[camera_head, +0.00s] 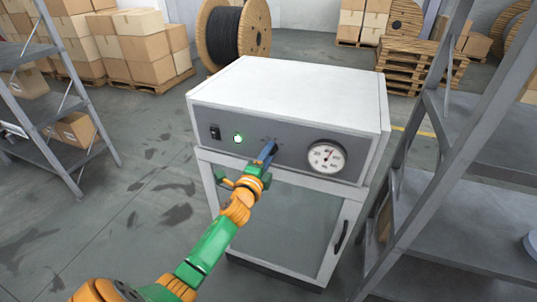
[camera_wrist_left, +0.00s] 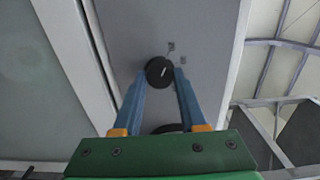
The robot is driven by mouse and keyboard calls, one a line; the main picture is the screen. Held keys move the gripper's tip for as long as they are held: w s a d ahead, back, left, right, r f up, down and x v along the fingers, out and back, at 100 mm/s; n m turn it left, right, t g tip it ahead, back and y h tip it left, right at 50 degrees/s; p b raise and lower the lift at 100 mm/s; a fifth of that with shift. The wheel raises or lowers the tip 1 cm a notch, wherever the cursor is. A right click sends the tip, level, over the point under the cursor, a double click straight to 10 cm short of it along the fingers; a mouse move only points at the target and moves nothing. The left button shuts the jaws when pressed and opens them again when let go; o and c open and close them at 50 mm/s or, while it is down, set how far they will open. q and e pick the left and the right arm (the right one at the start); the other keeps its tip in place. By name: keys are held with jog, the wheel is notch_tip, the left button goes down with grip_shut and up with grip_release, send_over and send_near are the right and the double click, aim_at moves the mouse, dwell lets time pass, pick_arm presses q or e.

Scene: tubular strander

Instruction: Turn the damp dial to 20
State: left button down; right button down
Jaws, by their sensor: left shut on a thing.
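The damp dial (camera_wrist_left: 159,71) is a black round knob with a white pointer line, on the grey front panel (camera_head: 294,150) of a white cabinet. My left gripper (camera_head: 269,151) reaches up to the panel in the head view and mostly hides the dial there. In the left wrist view the two blue fingers of my left gripper (camera_wrist_left: 160,82) are shut on the dial, one on each side. The pointer line is tilted in that view. The marks around the dial are too small to read. My right gripper is not in view.
The panel also carries a black switch (camera_head: 215,132), a lit green lamp (camera_head: 238,138) and a round white gauge (camera_head: 327,157) right of the dial. A glass door (camera_head: 270,220) is below. Metal shelves stand left (camera_head: 50,110) and close on the right (camera_head: 450,220).

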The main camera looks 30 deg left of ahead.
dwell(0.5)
pick_arm(q)
jog(key=shift+c, duration=2.3)
grip_release()
jog(key=v, duration=0.7)
jog(key=shift+s, duration=0.1)
